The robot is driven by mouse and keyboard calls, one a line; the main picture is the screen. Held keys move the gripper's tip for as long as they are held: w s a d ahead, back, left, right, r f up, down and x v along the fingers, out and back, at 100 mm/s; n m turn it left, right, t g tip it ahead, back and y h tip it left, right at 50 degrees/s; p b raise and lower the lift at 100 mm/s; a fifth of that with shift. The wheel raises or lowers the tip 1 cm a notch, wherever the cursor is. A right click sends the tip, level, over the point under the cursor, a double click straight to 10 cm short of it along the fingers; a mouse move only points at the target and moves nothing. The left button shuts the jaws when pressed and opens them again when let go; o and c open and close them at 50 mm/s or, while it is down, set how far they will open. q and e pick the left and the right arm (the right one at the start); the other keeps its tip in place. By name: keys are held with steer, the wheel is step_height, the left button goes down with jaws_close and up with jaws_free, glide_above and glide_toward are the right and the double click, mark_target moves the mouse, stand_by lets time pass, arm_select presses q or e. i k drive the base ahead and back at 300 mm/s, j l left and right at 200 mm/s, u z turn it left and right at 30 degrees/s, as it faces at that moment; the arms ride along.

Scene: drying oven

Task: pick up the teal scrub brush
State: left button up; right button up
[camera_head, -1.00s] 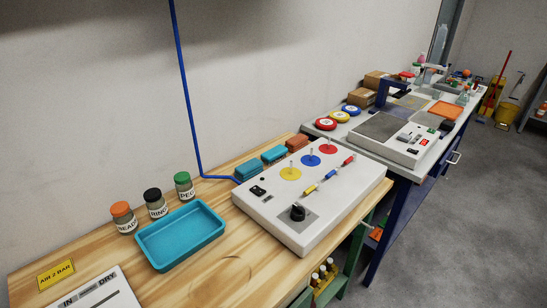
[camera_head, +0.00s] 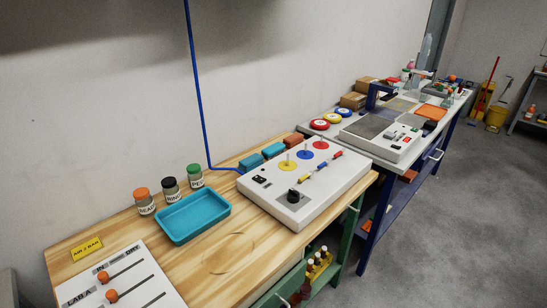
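Two small teal blocks, a nearer one (camera_head: 250,162) and a farther one (camera_head: 273,151), lie in a row on the wooden bench against the wall, behind the white control box. A similar brown-orange block (camera_head: 293,140) lies at the row's far end. They may be scrub brushes, but they are too small here to tell bristles or which is which. The box partly hides their near sides. Neither of my grippers shows in the view.
The white control box (camera_head: 339,187) with pegs and a knob stands in front of the blocks. A teal tray (camera_head: 192,217), three labelled jars (camera_head: 170,190) and a slider panel (camera_head: 147,277) share the wooden bench. A blue-legged bench (camera_head: 332,133) adjoins. Grey floor (camera_head: 440,230) is open at right.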

mark_target(271, 152)
steer(key=i+l, duration=0.1)
steer(key=l, duration=0.6)
steer(key=i+l, duration=0.2)
steer(key=l, duration=0.15)
steer(key=i+l+u, duration=0.1)
steer(key=i+l, duration=0.3)
steer(key=l, duration=0.25)
steer(key=u, duration=0.05)
